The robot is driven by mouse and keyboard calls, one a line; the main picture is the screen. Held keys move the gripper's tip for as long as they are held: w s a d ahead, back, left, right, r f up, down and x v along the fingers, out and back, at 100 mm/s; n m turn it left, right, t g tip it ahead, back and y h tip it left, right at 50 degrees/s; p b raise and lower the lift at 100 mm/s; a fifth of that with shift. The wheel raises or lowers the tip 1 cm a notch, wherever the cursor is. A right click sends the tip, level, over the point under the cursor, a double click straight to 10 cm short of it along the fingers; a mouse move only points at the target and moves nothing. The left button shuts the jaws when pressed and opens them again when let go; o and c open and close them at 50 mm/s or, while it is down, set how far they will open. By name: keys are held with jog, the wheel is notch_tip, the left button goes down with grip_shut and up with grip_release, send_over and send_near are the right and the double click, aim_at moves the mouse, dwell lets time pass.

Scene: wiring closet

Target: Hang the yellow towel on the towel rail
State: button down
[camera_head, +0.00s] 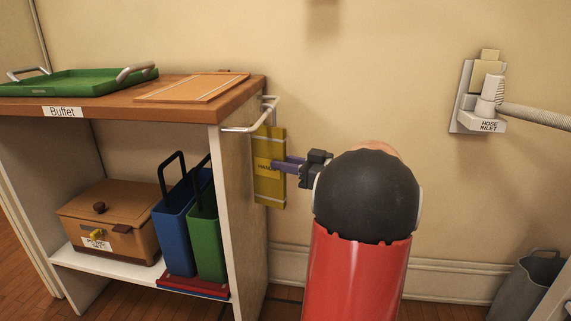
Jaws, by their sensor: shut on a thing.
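The yellow towel (269,190) hangs upright as a flat panel with a dark-lettered label on it. It is beside the right side of the buffet, just under the white towel rail (243,128). The rail sticks out from the buffet's right side near its top. The towel's top edge is close to the rail; I cannot tell whether it lies over the bar or only touches or overlaps it in the picture. My gripper (284,166) comes from the right and is shut on the towel at about mid-height. My red and black arm hides part of the wall behind it.
The buffet (240,105) carries a green tray (80,83) and a wooden board (190,88). Its lower shelf holds a brown box (110,215) and blue (172,235) and green (210,245) bins. A hose inlet (485,100) is on the wall; a grey bucket (528,285) stands lower right.

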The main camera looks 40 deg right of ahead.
jog(key=c, duration=1.2)
grip_release()
jog(key=shift+o, duration=0.2)
jog(key=v, duration=0.7)
jog(key=shift+s+d, duration=0.25)
jog(key=shift+s, duration=0.1)
